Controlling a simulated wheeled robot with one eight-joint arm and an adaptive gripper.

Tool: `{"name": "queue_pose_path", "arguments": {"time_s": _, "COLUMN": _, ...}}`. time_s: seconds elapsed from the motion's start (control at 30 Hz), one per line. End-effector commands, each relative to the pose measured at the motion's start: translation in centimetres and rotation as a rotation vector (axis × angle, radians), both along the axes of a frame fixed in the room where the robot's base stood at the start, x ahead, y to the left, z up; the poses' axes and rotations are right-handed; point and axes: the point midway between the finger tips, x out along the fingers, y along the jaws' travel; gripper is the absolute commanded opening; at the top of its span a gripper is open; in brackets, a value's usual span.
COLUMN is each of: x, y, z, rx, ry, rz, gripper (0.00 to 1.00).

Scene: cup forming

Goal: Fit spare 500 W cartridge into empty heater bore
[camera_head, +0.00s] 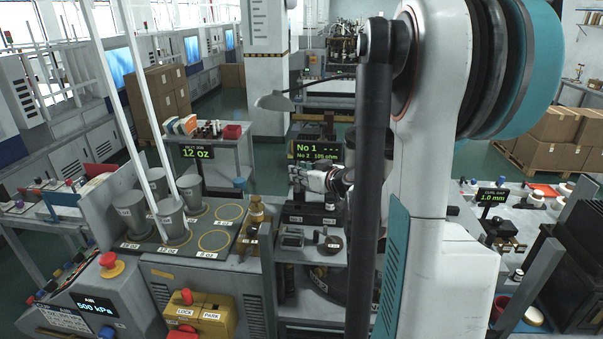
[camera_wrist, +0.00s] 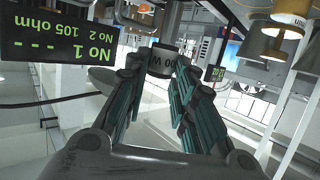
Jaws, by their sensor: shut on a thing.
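My gripper (camera_head: 316,179) is in the middle of the head view, in front of the readout and partly hidden by my own arm. The cartridge is held up in the air, clear of other things in that view. A black block (camera_head: 309,217) with small "No" labels stands below my gripper in the head view. I cannot make out an empty heater bore in either view.
A readout (camera_head: 317,151), also in the wrist view (camera_wrist: 57,42), shows dashes for No 1 and 105 ohm for No 2. Grey cup-shaped moulds (camera_head: 171,217) stand on a plate at left. Small parts lie on a shelf (camera_head: 312,252). A brass weight (camera_head: 256,210) stands beside it.

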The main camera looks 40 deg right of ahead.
Motion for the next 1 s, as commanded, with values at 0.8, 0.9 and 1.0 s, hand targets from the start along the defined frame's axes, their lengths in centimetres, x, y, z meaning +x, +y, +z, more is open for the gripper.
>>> {"name": "queue_pose_path", "arguments": {"time_s": 0.8, "x": 0.0, "y": 0.0, "z": -4.8, "rx": 0.000, "ry": 0.000, "rz": 0.000, "gripper": 0.00}}
{"name": "queue_pose_path", "arguments": {"time_s": 0.9, "x": 0.0, "y": 0.0, "z": -4.8, "rx": 0.000, "ry": 0.000, "rz": 0.000, "gripper": 0.00}}
{"name": "queue_pose_path", "arguments": {"time_s": 1.0, "x": 0.0, "y": 0.0, "z": -4.8, "rx": 0.000, "ry": 0.000, "rz": 0.000, "gripper": 0.00}}
